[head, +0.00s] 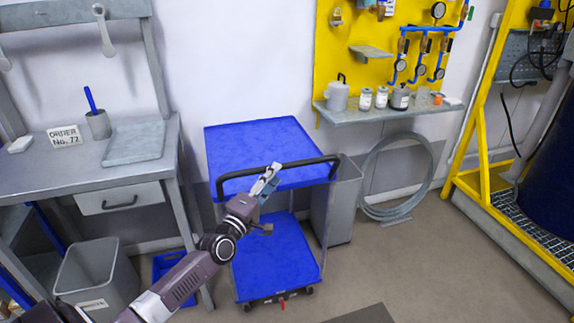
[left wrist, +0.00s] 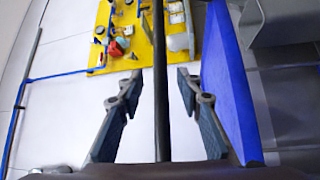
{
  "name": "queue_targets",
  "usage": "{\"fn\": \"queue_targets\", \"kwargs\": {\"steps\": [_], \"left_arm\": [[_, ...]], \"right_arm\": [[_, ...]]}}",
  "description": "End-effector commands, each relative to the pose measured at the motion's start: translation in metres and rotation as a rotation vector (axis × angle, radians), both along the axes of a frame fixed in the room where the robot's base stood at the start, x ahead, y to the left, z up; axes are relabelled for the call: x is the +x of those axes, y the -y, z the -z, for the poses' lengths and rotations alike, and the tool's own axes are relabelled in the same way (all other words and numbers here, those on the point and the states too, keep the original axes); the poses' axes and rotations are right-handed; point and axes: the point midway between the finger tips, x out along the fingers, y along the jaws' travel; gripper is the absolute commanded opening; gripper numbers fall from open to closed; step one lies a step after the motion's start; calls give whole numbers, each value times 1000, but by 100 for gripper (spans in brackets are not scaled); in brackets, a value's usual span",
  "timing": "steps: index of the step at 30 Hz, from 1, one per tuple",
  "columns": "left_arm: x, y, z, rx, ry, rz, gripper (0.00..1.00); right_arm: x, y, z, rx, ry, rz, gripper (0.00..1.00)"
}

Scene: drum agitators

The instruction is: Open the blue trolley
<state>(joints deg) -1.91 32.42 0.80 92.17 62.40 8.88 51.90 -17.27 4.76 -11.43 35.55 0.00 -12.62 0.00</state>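The blue trolley (head: 260,145) stands on the floor in the middle of the head view, with a blue top deck, a blue lower shelf (head: 275,252) and a black push handle (head: 311,163) along its near side. My left gripper (head: 269,176) is at the middle of this handle. In the left wrist view the black bar (left wrist: 161,40) runs between the two fingers of my left gripper (left wrist: 160,88), with a clear gap on both sides. The fingers are open. The trolley's blue deck (left wrist: 229,85) shows right of them. My right gripper is not in view.
A grey workbench (head: 85,165) with a drawer stands left, with a grey bin (head: 97,277) below. Another grey bin (head: 338,205) stands right behind the trolley. A yellow panel with a shelf (head: 390,114) hangs behind. The floor (head: 400,260) at right is clear.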

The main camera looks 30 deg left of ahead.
Motion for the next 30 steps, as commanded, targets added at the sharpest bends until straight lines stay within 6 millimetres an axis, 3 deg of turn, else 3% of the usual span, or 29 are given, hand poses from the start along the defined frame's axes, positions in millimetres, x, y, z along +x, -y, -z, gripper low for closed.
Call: {"fn": "queue_targets", "kwargs": {"steps": [10, 23, 30], "left_arm": [[47, -3, -6, 2, 0, 0, 33], [55, -4, -7, 3, -2, -1, 33], [55, -4, -7, 3, -2, -1, 8]], "right_arm": [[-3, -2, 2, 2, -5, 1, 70], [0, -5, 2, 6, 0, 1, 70], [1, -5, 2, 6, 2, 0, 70]]}}
